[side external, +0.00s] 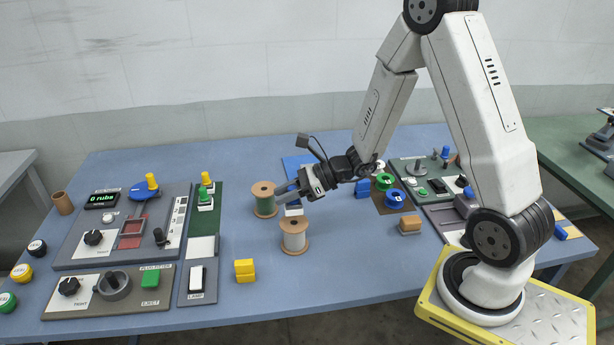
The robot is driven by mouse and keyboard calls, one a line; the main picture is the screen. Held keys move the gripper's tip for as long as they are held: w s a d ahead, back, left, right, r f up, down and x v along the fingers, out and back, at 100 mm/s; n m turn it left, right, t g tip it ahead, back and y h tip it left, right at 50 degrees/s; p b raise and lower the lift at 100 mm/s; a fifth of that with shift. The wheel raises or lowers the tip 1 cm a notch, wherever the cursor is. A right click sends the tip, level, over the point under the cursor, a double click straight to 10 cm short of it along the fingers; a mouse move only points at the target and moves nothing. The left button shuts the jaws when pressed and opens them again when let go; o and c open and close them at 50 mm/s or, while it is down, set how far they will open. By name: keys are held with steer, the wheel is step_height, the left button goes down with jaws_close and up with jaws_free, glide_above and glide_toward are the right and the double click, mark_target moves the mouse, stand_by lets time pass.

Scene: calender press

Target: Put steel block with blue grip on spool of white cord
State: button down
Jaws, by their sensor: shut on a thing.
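The spool of white cord (294,236) stands upright on the blue table in the middle, with tan wooden flanges and a bare top. A pale and blue part shows just below the fingers, behind the white spool. The fingers partly hide the piece, and I cannot tell whether it touches the table.
Control panels (120,225) fill the left side. Green and blue spools (404,198) and a small wooden-coloured block (410,225) are to the right. The front middle is clear.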

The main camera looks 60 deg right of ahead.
mark_target(286, 206)
steer(key=shift+f, duration=1.75)
steer(key=shift+f, duration=0.1)
steer(key=shift+c, duration=2.4)
jaws_free()
steer(key=v, duration=1.2)
steer(key=shift+a, duration=0.1)
